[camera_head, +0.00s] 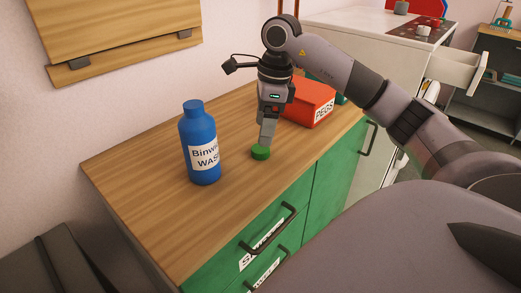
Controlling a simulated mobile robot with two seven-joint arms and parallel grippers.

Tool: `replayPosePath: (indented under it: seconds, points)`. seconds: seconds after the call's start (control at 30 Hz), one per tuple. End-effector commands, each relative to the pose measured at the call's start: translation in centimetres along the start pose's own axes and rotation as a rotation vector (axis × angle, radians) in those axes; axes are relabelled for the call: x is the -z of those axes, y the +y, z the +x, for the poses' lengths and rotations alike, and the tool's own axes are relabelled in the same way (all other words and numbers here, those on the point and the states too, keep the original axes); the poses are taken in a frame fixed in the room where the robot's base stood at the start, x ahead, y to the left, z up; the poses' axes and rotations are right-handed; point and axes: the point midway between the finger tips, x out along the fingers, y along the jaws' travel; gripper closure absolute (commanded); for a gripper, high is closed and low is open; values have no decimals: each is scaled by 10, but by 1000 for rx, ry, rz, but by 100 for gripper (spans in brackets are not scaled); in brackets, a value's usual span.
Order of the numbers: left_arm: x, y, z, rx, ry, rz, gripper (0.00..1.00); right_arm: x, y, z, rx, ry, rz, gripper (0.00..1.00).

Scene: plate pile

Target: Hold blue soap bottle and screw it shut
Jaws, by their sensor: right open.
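A blue soap bottle (197,128) with a white label stands upright on the wooden counter (140,195). No green cap is on its blue neck. A small green cap (260,153) lies on the counter to the right of the bottle. My right gripper (266,141) points down just above the cap, its fingertips at or very near the cap's top edge. I cannot tell whether they touch it. The fingers overlap from this angle. My left gripper is out of view.
A red box labelled PEGS (311,103) stands on the counter behind my right gripper. A wooden board (115,35) hangs on the wall at the left. Green drawers (262,238) with dark handles are below the counter. The counter's left part is clear.

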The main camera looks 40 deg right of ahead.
Motion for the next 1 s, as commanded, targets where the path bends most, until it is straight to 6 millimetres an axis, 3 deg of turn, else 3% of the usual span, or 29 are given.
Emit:
replayPosePath:
  seconds: [0.13, 0.5, 0.87, 1.0]
  points:
    - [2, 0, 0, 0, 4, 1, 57, 0, 1, 6, -2, 1, -1, 24]
    - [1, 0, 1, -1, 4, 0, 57, 1, 2, 51, -1, 1, -1, 24]
    - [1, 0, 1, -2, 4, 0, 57, 1, 2, 52, 0, 0, -1, 24]
    - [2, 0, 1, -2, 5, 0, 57, 1, 2, 52, 0, 0, 0, 66]
